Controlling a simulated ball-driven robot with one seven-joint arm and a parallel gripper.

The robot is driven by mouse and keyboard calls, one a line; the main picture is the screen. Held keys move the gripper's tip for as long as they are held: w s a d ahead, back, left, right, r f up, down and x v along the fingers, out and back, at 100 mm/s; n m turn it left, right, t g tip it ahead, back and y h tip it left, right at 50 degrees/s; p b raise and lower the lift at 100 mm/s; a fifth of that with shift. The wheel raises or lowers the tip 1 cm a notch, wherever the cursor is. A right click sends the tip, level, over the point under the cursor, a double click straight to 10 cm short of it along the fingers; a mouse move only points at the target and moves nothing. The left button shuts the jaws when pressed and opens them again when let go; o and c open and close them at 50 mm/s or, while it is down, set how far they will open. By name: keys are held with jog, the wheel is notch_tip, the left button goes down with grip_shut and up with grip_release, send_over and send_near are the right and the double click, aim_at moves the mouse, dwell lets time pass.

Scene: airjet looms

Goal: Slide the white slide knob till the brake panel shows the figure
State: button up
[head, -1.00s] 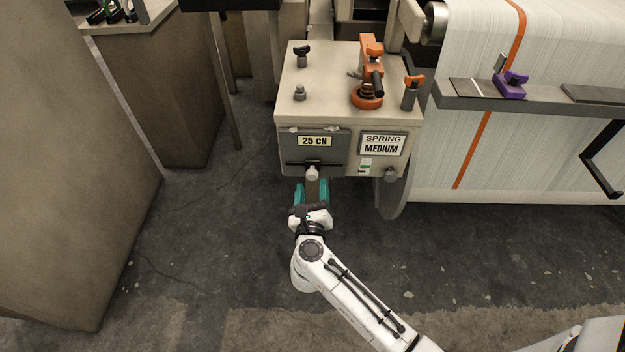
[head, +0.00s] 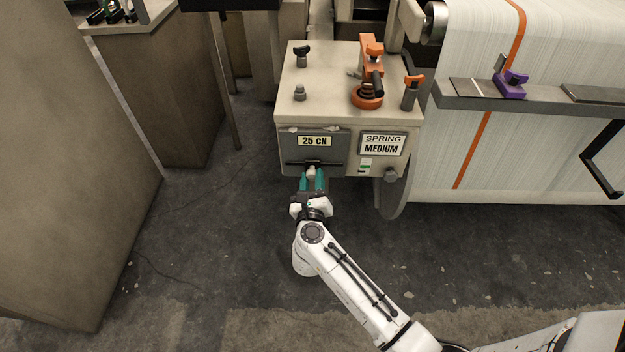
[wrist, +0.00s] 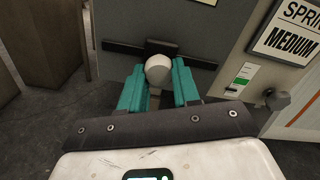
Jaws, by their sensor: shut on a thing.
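The brake panel (head: 287,144) is a grey plate on the front of a beige box, and its label reads "25 cN". A dark horizontal slot (head: 297,163) runs below the label. The white slide knob (head: 311,171) stands out from the slot near its middle. In the wrist view the knob (wrist: 159,69) is round and sits between two teal fingers. My gripper (head: 313,181) is shut on the knob from the front, with a finger on each side. The knob's stem is partly hidden in the wrist view.
A "SPRING MEDIUM" sign (head: 382,145) and a grey round knob (head: 390,175) are to the right on the box. Orange-handled parts (head: 367,97) stand on its top. A loom with white warp is at right. A tall beige cabinet (head: 60,160) stands left, with open floor between.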

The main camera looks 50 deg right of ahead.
grip_shut()
jog(key=shift+w+a, duration=0.7)
jog(key=shift+w, duration=0.15)
jog(key=o, duration=0.7)
grip_release()
jog(key=shift+s, duration=0.1)
jog(key=v, duration=1)
jog(key=shift+s+a, duration=0.25)
